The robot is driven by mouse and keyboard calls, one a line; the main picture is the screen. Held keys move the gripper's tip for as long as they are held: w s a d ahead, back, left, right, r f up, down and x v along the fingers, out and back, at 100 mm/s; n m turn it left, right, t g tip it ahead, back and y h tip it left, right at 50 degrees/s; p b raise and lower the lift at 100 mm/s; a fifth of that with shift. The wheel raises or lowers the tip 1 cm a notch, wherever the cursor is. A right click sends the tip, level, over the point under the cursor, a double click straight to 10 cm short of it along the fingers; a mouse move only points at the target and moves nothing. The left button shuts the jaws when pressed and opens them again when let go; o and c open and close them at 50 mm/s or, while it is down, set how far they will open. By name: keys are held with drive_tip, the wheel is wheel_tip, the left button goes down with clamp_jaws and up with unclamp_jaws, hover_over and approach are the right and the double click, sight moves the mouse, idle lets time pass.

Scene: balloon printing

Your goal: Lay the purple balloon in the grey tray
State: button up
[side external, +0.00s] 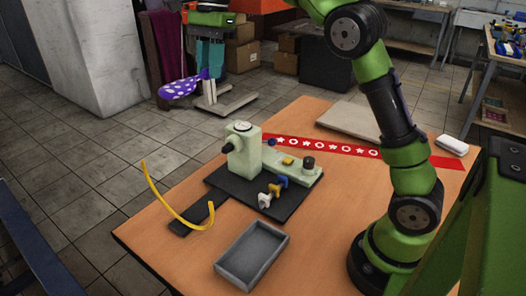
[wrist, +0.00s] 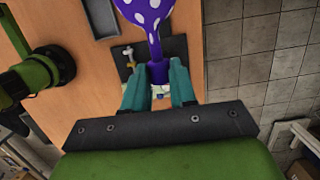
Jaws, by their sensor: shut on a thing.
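The purple balloon (side external: 180,88) with white dots is held in the air at the upper left of the side view, high above and behind the table. My gripper (side external: 206,72) is shut on its narrow neck end, and the round part points left. In the wrist view the balloon (wrist: 142,12) extends upward from my gripper's teal fingers (wrist: 158,80), which close on its neck. The grey tray (side external: 252,254) stands empty at the table's front edge in the side view. Part of the tray also shows in the wrist view (wrist: 88,36), left of the balloon.
A pale green printing machine (side external: 243,155) stands on a black base plate in the middle of the table, with a yellow curved strip (side external: 165,200) beside it. A red patterned band (side external: 325,147) lies behind it. A white object (side external: 452,145) is at the right.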

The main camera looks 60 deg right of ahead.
drive_tip(key=s+a+r, duration=0.2)
drive_tip(key=s+a, duration=0.2)
drive_tip(key=s, duration=0.6)
hover_over(267, 238)
drive_tip(key=f, duration=0.2)
drive_tip(key=shift+d+f, duration=0.15)
drive_tip(key=shift+f, duration=8.2)
drive_tip(key=shift+d+f, duration=0.15)
drive_tip(key=shift+f, duration=8.15)
drive_tip(key=o, duration=1)
drive_tip(key=shift+r, duration=0.1)
